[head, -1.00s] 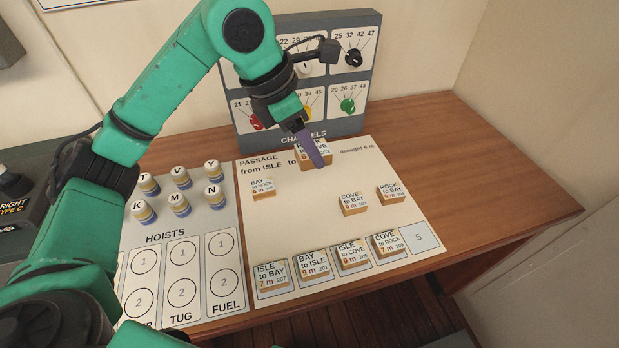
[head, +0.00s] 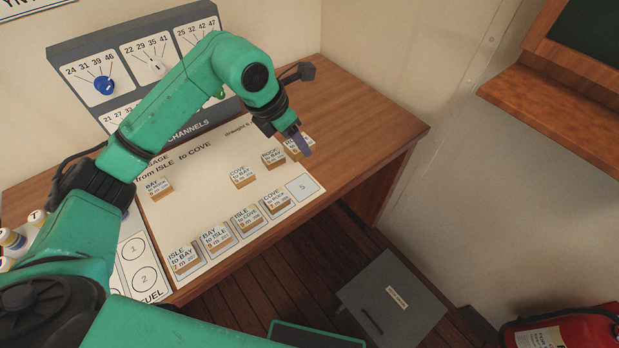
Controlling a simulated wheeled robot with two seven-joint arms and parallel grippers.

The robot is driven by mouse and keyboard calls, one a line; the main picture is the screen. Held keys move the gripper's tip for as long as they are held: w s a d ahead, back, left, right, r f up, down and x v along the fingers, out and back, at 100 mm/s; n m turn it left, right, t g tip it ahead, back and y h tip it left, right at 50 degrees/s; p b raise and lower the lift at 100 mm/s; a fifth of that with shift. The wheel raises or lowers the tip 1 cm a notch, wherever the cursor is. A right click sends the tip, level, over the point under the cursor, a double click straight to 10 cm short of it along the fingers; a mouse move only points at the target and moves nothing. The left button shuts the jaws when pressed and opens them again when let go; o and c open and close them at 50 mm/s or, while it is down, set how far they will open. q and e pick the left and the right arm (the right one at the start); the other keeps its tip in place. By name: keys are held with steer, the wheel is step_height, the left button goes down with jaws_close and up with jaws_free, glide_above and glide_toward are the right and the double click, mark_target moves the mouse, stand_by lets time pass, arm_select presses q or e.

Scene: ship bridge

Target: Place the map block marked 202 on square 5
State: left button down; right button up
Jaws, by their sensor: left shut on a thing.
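Square 5 (head: 304,187) is the bare numbered square at the right end of the front row on the white passage sheet (head: 205,185). My left gripper (head: 301,145) is shut on a map block (head: 291,148) near the sheet's right edge, behind square 5 and apart from it. The gripper partly hides this block, and its number cannot be read. A ROCK to BAY block (head: 273,159) sits just left of it. A COVE to BAY block (head: 242,178) and a BAY to ROCK block (head: 159,189) lie farther left. My right gripper is not in view.
Several blocks fill the other front squares, the COVE to ROCK block (head: 276,202) beside square 5. The channels panel (head: 130,75) stands behind the sheet. Bare table (head: 370,125) lies right. A grey box (head: 390,300) and a red extinguisher (head: 565,330) are below.

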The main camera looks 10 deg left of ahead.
arm_select(q)
step_height(320, 180, down, 14)
steer(key=p, duration=0.3)
steer(key=shift+d+r, duration=0.15)
steer(key=shift+r, duration=0.1)
steer(key=shift+f, duration=0.2)
steer(key=shift+d+f+b, duration=0.1)
steer(key=shift+f+b, duration=0.05)
steer(key=shift+b, duration=0.15)
steer(key=shift+c, duration=1.3)
jaws_free()
